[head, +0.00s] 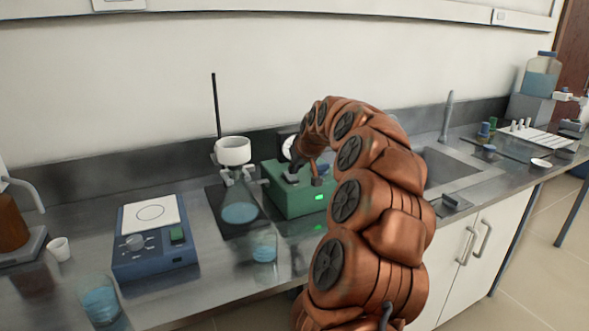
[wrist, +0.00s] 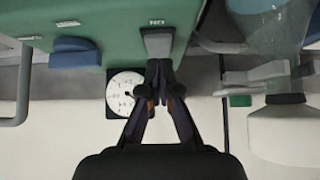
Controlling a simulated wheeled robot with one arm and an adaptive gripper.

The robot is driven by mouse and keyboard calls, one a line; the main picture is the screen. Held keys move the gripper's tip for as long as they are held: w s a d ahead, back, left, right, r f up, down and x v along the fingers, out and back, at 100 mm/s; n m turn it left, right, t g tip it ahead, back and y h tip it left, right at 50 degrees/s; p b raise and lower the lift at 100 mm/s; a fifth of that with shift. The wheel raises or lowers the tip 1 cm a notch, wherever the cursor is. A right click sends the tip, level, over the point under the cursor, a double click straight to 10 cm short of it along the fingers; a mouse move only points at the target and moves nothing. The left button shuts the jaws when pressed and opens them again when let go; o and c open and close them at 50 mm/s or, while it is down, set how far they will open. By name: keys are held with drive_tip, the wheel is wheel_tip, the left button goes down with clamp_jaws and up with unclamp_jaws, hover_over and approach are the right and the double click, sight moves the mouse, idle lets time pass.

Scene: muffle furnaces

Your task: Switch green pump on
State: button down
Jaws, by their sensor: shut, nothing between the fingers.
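The green pump (head: 292,203) stands on the bench behind my arm in the head view, with a bright green light (head: 319,197) on its front. In the wrist view, which appears upside down, the pump (wrist: 110,18) fills the top. A grey switch (wrist: 157,42) on it sits beside a label that seems to read "ON". A blue knob (wrist: 75,51) is left of the switch. My gripper (wrist: 158,72) is shut and empty, its fingertips right at the switch; I cannot tell whether they touch. In the head view my gripper (head: 291,174) is over the pump's top.
A flask (head: 240,211) on a stand is left of the pump, with a beaker (head: 264,246) in front. A blue hotplate (head: 153,245) stands further left. A dial gauge (wrist: 125,92) is close to my fingers. A sink (head: 452,168) is to the right.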

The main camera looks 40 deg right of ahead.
drive_tip(key=b+v, duration=0.1)
drive_tip(key=v, duration=1.2)
idle(0.4)
